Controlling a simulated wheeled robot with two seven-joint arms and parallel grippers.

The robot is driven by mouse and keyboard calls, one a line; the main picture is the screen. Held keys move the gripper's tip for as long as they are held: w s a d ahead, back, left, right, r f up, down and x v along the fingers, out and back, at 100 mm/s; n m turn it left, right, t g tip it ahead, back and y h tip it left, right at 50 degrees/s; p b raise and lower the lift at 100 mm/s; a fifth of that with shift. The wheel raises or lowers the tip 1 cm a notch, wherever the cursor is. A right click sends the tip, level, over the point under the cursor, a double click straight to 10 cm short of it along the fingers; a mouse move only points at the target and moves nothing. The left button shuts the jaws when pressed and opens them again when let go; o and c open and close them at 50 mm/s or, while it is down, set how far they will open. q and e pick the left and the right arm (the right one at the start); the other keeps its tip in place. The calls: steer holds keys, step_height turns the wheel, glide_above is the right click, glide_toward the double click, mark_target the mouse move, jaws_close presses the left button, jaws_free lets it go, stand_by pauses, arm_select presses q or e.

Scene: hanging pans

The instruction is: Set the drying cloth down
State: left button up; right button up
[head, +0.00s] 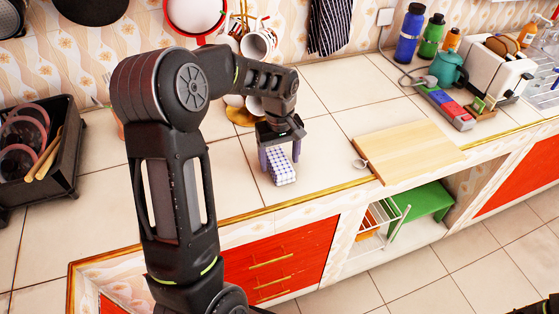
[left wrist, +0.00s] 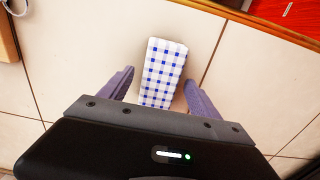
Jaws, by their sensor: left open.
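The drying cloth (head: 281,168) is a small folded blue-and-white checked cloth lying on the tiled counter. It also shows in the left wrist view (left wrist: 163,72), flat between the two fingers, with gaps on both sides. My left gripper (head: 279,163) points down over the cloth and is open, its purple fingers on either side of it. In the left wrist view the gripper (left wrist: 158,88) hides the near end of the cloth. My right gripper is not in view.
A wooden board (head: 408,150) lies to the right, with a small white cup (head: 361,164) at its edge. A black dish rack (head: 40,150) stands at the left. A mug stand (head: 243,112) is behind my gripper. The counter's front edge (head: 310,200) is close to the cloth.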

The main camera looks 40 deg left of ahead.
mark_target(280, 161)
arm_select(q)
step_height(280, 161, up, 11)
steer(key=shift+b, duration=0.45)
